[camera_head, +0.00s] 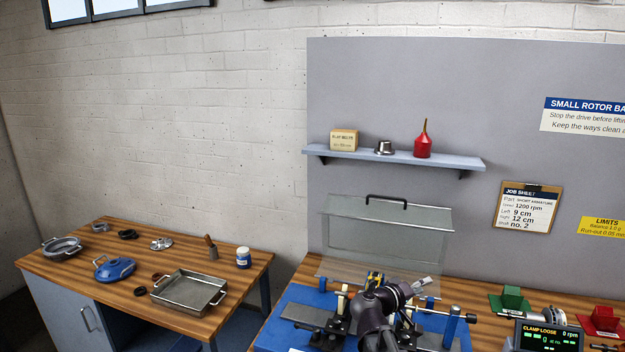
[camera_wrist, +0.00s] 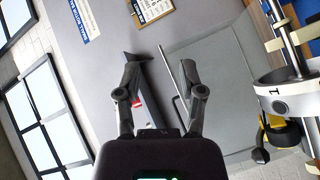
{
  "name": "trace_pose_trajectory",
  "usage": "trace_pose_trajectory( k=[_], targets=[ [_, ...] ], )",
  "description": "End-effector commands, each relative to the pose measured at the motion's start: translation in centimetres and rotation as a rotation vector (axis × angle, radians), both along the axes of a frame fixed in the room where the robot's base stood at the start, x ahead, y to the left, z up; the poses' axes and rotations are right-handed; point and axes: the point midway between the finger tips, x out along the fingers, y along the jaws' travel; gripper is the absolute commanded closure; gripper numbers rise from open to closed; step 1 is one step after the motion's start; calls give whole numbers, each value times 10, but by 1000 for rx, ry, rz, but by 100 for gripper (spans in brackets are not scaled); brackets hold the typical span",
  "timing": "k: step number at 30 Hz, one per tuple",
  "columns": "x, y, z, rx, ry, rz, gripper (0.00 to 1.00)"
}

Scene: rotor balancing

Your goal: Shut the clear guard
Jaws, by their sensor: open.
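The clear guard (camera_head: 385,238) stands raised and tilted back behind the blue balancing machine (camera_head: 300,320), with a black handle (camera_head: 387,198) along its upper edge. In the wrist view the clear guard (camera_wrist: 215,95) fills the area right of centre. A thin bar, likely its handle, runs close by my right finger. My gripper (camera_wrist: 162,80) is open, with nothing between its fingers. I cannot tell whether a finger touches the guard. In the head view my dark arm stands in front of the machine and hides its middle.
A shelf (camera_head: 400,158) with a box, a metal cup and a red oil can hangs above the guard. A display (camera_head: 545,336) reads clamp loose, 0 rpm. Green (camera_head: 511,301) and red (camera_head: 603,322) stands are at the right. A side table (camera_head: 90,255) at the left holds a tray and parts.

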Motion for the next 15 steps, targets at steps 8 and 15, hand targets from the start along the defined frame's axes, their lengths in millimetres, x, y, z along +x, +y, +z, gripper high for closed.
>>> trace_pose_trajectory(
  k=[8, 15],
  targets=[
    [-36, -5, -61, 310, 133, -96, 49],
    [-68, 10, -108, 582, 268, -147, 49]
  ],
)
